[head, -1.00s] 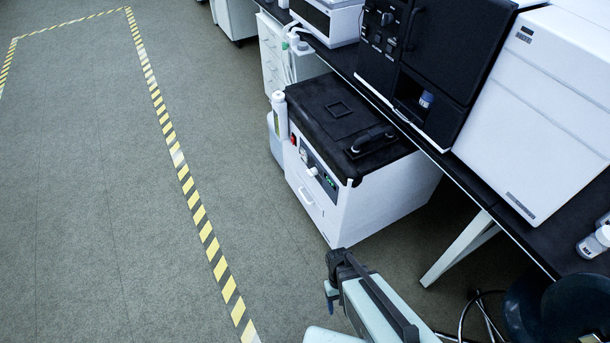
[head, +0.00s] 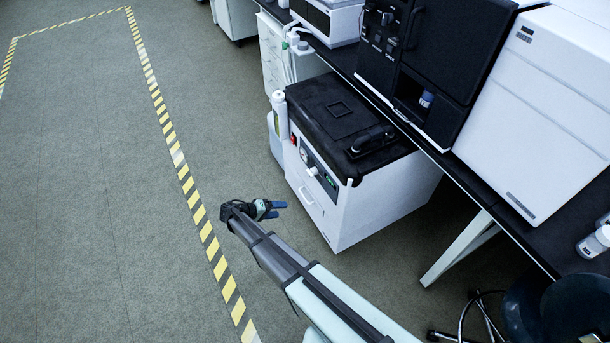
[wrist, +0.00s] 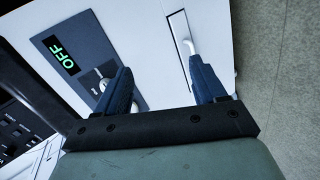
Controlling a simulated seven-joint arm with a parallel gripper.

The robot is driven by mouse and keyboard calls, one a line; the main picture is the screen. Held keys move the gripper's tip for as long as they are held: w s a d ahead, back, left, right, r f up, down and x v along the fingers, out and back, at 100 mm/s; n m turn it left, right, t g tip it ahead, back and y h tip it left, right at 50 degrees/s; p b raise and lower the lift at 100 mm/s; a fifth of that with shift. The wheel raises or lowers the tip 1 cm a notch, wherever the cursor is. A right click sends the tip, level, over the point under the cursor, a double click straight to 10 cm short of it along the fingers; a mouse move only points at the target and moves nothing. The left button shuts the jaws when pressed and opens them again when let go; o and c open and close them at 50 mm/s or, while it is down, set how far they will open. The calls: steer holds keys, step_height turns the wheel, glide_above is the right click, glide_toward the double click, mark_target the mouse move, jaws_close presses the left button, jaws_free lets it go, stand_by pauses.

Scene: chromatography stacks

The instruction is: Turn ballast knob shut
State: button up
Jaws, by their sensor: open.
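A white pump cabinet (head: 380,202) with a black top stands on the floor under the bench. Its front has a dark control panel (head: 320,170) with a small pale knob (head: 312,171) and a green-lit display (head: 330,183). In the wrist view the display (wrist: 62,54) reads OFF, and a round knob (wrist: 103,86) is partly hidden behind the left finger. My gripper (head: 279,209) is open and empty, in front of the cabinet and lower than the panel. In the wrist view its blue fingers (wrist: 158,70) are spread wide. The knob's setting is unclear.
A drawer handle (wrist: 190,48) on the cabinet front shows near the right finger. A white bottle (head: 280,112) is at the cabinet's left edge. The bench leg (head: 460,245) stands to the right. Open floor (head: 90,200) lies to the left.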

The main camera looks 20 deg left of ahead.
mark_target(308, 173)
steer(key=w+a+r+m+t+h, duration=0.2)
steer(key=w+r+m+t+h, duration=0.4)
steer(key=m, duration=0.9)
steer(key=w+d, duration=0.3)
steer(key=w+d+r+y, duration=0.1)
steer(key=w+d, duration=0.1)
steer(key=d, duration=0.1)
steer(key=w+d+g+y, duration=0.1)
steer(key=w+d, duration=0.2)
steer(key=shift+w+d+r+m, duration=0.2)
steer(key=shift+w+d+m, duration=0.1)
steer(key=shift+w+d, duration=0.05)
steer(key=shift+c, duration=0.4)
steer(key=c, duration=1)
